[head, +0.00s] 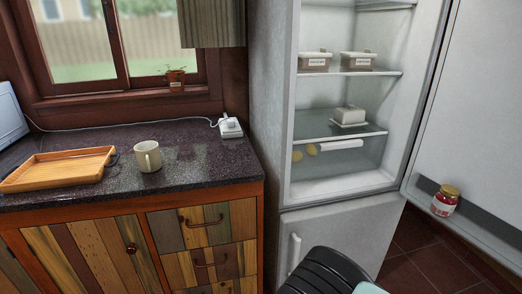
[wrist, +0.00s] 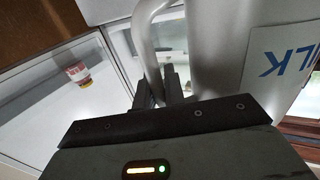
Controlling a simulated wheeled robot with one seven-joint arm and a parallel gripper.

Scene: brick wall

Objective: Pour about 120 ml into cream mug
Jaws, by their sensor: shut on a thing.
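The cream mug (head: 147,157) stands upright on the dark counter, to the right of a wooden tray, in the head view. Its inside cannot be made out. In the wrist view my gripper (wrist: 158,86) is shut on the handle of a grey-white milk jug (wrist: 215,55). The jug has a label with blue letters, upside down in this view, of which "LK" shows. The jug's mouth and its contents are out of sight. In the head view the jug and my gripper's fingers are not seen; only a dark part of my arm shows at the bottom edge.
The wooden tray (head: 58,168) lies left of the mug on the counter (head: 200,165). A white charger (head: 230,127) sits at the counter's back right. The fridge (head: 345,190) stands open to the right, with a red jar (head: 445,201) in its door. The counter right of the mug is clear.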

